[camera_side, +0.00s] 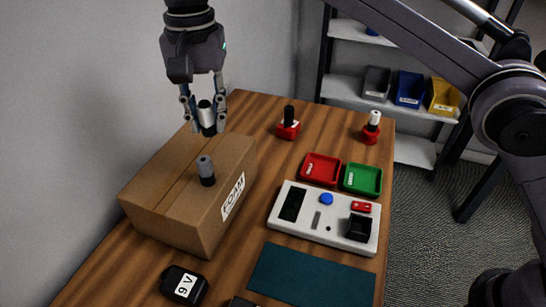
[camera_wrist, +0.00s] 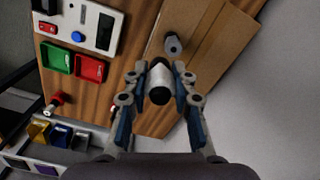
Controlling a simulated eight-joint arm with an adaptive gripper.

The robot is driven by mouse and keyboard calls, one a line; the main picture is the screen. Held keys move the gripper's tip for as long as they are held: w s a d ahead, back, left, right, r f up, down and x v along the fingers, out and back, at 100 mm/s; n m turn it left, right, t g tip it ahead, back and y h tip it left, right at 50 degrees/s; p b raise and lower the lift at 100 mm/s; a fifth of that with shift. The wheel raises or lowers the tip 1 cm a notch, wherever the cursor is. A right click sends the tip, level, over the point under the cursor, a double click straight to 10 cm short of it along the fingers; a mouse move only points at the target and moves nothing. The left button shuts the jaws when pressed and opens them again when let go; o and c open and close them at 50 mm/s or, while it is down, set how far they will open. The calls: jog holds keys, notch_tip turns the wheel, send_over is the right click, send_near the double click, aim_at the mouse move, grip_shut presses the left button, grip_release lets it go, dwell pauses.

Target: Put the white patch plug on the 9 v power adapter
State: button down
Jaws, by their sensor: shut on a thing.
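My gripper (camera_side: 205,113) is shut on a white plug (camera_side: 206,117) with black ends and holds it upright in the air above the far part of the cardboard box. In the wrist view the white plug (camera_wrist: 159,96) sits between the fingers of my gripper (camera_wrist: 157,84). The 9 V power adapter (camera_side: 184,285) is a black block with a white "9 V" label. It lies on the table at the near left, in front of the box and well apart from my gripper. The adapter does not show in the wrist view.
The cardboard box (camera_side: 160,190), labelled FOAM, carries an upright grey plug (camera_side: 205,168). Two red stands (camera_side: 288,131) (camera_side: 370,136) hold a black plug and a white plug. Red and green trays (camera_side: 320,168) (camera_side: 362,180), a white tester panel (camera_side: 325,234) and a teal mat (camera_side: 310,278) take up the right.

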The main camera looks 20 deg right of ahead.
aim_at(182, 284)
jog(key=s+a+n, duration=0.5)
jog(key=s+a, duration=0.8)
jog(key=f, duration=2.1)
jog(key=shift+w+d+f, duration=0.25)
jog(key=shift+w+f, duration=0.05)
jog(key=shift+w, duration=0.1)
jog(key=shift+f, duration=0.15)
jog(key=c, duration=1.1)
grip_release()
